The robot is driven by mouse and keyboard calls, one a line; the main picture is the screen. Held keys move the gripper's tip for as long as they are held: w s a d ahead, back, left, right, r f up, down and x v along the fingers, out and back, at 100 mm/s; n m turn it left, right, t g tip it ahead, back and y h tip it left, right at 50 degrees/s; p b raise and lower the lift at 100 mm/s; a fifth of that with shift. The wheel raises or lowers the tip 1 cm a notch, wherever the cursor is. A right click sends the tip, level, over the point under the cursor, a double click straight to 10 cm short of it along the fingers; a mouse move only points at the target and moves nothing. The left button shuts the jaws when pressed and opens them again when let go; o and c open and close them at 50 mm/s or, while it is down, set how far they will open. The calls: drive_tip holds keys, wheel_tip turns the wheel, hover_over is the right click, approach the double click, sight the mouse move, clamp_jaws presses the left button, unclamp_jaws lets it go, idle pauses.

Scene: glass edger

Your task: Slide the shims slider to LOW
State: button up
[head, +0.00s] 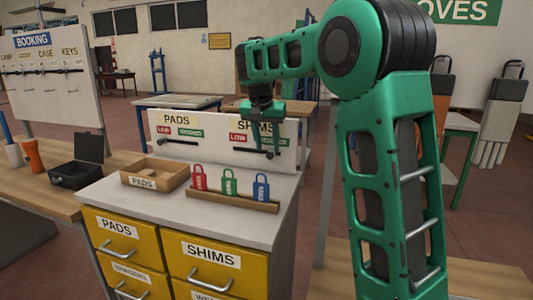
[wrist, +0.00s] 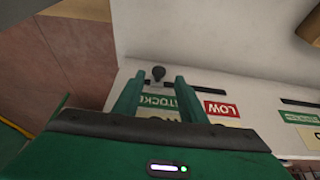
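The shims slider is a dark round knob (wrist: 158,73) on a black track (wrist: 215,88). In the wrist view, which looks upside down, the knob is at the track's STOCKED end, beyond the green STOCKED label (wrist: 160,103). The red LOW label (wrist: 221,109) is toward the track's other end. My gripper (wrist: 159,78) is open, with its green fingertips on either side of the knob in the picture; contact cannot be told. In the head view my gripper (head: 264,125) hangs in front of the board's SHIMS section, partly covering its STOCKED label.
The white board (head: 210,151) also has a PADS section with its own slider track (head: 180,142). Below, the grey cabinet top (head: 120,195) holds a wooden tray (head: 155,175) and a rack (head: 230,200) with red, green and blue padlock-shaped tags.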

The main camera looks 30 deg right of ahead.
sight(269, 153)
drive_tip(key=shift+x, duration=1.85)
drive_tip(key=shift+c, duration=0.7)
clamp_jaws()
drive_tip(key=shift+d, duration=0.1)
